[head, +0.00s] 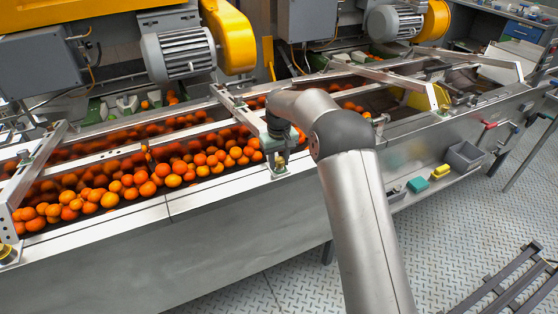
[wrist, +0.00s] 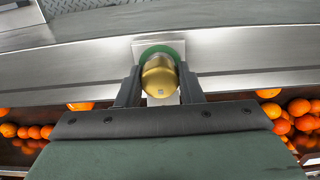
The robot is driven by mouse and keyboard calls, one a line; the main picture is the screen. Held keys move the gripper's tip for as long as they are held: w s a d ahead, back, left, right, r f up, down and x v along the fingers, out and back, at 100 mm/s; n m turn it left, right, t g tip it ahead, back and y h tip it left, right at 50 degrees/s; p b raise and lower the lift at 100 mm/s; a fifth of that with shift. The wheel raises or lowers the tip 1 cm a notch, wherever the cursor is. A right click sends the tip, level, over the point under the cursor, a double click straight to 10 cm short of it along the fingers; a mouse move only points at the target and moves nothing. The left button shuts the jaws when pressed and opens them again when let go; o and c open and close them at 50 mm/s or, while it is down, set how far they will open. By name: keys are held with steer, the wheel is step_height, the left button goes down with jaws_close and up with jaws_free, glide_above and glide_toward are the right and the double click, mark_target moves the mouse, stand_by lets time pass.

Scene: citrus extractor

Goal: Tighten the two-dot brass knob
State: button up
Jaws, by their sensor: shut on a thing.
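A brass knob (wrist: 160,76) with a rounded, shiny head shows in the middle of the wrist view, with a green ring behind it on a pale plate on the steel rail. My gripper (wrist: 159,84) is shut on it, one dark finger on each side. I cannot make out dots on the knob. In the head view my gripper (head: 281,140) points down at the front rail of the conveyor, beside a pale green bracket (head: 279,171). The held knob is too small and covered there to tell clearly.
Oranges (head: 140,180) fill the conveyor trough behind the front rail (head: 120,222). Another brass-coloured knob (head: 7,252) sits at the far left. Crossbars (head: 232,100) span the trough. A grey bin (head: 464,156) and a yellow block (head: 440,171) rest on a low shelf at right.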

mark_target(279, 159)
steer(key=shift+w+r, duration=0.1)
steer(key=shift+r, duration=0.15)
steer(key=o, duration=1)
steer(key=shift+c, duration=0.2)
steer(key=shift+f, duration=0.1)
step_height(279, 159, up, 17)
steer(key=shift+r, duration=0.2)
